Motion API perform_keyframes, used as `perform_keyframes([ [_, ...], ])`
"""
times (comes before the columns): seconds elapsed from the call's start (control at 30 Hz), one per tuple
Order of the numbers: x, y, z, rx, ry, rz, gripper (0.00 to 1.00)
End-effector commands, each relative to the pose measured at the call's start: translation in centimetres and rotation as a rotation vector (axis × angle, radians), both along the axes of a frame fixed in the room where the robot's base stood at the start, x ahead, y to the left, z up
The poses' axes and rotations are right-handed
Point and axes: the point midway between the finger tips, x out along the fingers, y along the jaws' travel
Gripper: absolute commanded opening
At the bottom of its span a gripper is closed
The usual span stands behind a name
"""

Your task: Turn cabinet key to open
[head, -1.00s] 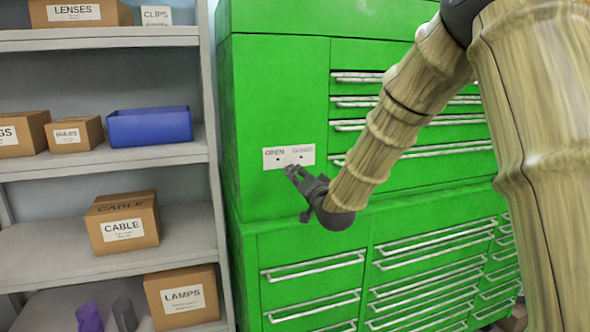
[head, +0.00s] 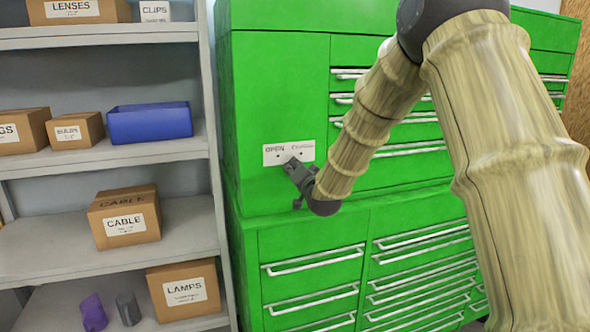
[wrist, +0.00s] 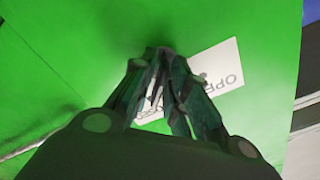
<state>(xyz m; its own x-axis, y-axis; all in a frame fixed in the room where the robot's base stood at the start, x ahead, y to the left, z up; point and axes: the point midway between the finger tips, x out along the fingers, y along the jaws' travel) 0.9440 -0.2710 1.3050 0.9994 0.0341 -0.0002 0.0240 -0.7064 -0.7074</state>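The green cabinet (head: 275,95) stands in the middle of the head view. A white plate (head: 270,150) on its front reads OPEN at left and a second, blurred word at right. A dark dot sits under the OPEN side. My gripper (head: 291,164) is at the plate's lower edge, toward the right-hand word. In the wrist view my gripper (wrist: 160,54) has its fingertips drawn together in front of the green panel. The plate (wrist: 227,70) shows upside down behind the fingers, its OPEN end to their right. No key is distinguishable; the fingers hide the spot at their tips.
Drawers with silver handles (head: 312,260) lie below and right of the plate. A grey shelf (head: 170,245) with labelled boxes and a blue bin (head: 150,125) stands close to the cabinet's left. My arm covers the right side of the head view.

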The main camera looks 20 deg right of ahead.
Motion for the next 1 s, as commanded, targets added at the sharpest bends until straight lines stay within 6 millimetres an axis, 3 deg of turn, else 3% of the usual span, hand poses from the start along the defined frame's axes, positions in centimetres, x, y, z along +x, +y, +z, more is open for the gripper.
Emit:
perform_keyframes([
  [0.47, -0.02, 0.04, -0.20, -0.043, -0.001, 0.000, 0.00],
  [1.0, -0.03, 0.39, -0.32, -0.463, -0.018, 0.001, 0.00],
])
